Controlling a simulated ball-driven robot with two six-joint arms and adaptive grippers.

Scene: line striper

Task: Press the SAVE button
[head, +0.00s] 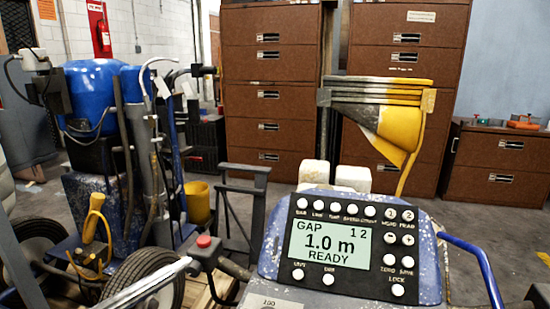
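The SAVE button (407,261) is a small round white button at the lower right of the black control panel (300,235). Its label sits just below it, and the ZERO button (388,260) is directly to its left. The panel's lit screen (330,244) reads GAP, 1 2, 1.0 m, READY. A LOCK button (398,290) lies below SAVE. Nothing covers the SAVE button. I cannot make out either of my grippers in the head view.
A blue handle (470,252) curves along the panel's right side. A lever with a red knob (204,241) stands to its left. A blue sprayer machine (90,95) with wheels fills the left. Brown filing cabinets (270,55) stand behind. Grey floor shows at right.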

